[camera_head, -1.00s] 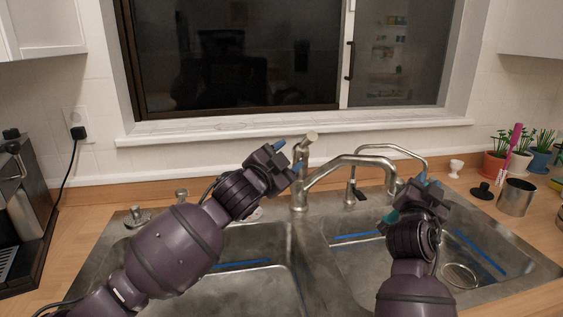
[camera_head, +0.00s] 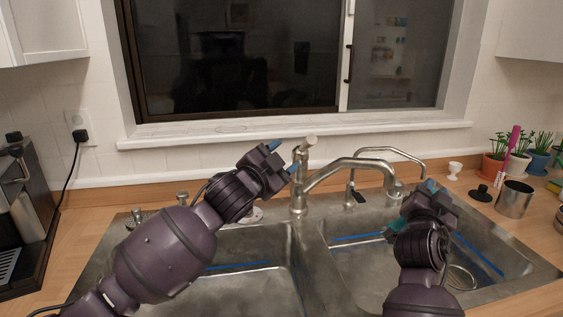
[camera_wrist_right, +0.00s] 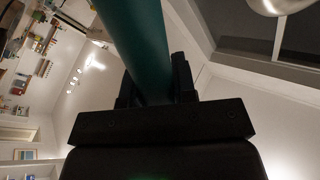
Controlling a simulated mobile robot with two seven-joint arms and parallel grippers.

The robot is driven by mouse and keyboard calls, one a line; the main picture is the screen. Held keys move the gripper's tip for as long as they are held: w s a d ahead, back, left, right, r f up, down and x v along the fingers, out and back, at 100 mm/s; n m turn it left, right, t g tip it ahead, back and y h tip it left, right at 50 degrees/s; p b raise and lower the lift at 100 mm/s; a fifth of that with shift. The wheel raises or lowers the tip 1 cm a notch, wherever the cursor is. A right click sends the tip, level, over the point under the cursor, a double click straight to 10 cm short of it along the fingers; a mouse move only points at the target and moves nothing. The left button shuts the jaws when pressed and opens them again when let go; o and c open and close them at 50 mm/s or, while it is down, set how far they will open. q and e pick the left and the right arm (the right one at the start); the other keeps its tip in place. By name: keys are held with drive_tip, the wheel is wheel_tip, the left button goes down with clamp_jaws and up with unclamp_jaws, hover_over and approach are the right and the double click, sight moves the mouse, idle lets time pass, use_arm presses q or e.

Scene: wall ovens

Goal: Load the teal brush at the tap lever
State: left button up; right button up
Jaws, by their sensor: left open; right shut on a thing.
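My right gripper (camera_head: 430,190) is over the right sink basin, near the main spout's end. It is shut on the teal brush (camera_head: 394,230), which shows mostly as a small teal piece to the left of the wrist. In the right wrist view the brush's teal handle (camera_wrist_right: 140,45) runs up from between the fingers; its bristle end cannot be made out. The tap lever (camera_head: 309,142) is the pale-ended lever on top of the tap (camera_head: 299,185). My left gripper (camera_head: 285,157) is open beside the lever, its fingers just left of it; contact cannot be told.
The double sink (camera_head: 310,260) lies below both arms. A second thin faucet (camera_head: 390,151) stands behind the right basin. A metal cup (camera_head: 514,199), black stopper (camera_head: 481,193), white egg cup (camera_head: 454,170) and potted plants (camera_head: 493,165) stand at right. A coffee machine (camera_head: 22,220) stands at left.

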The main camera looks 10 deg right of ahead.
use_arm(q)
drive_tip(key=r, duration=0.1)
drive_tip(key=r+p, duration=0.1)
drive_tip(key=r, duration=0.1)
drive_tip(key=r+p, duration=0.1)
drive_tip(key=shift+s+r, duration=0.25)
drive_tip(key=shift+s, duration=0.1)
use_arm(e)
drive_tip(key=s+d, duration=0.2)
drive_tip(key=s, duration=0.3)
drive_tip(key=shift+s+d, duration=0.15)
drive_tip(key=shift+d, duration=0.25)
idle(0.6)
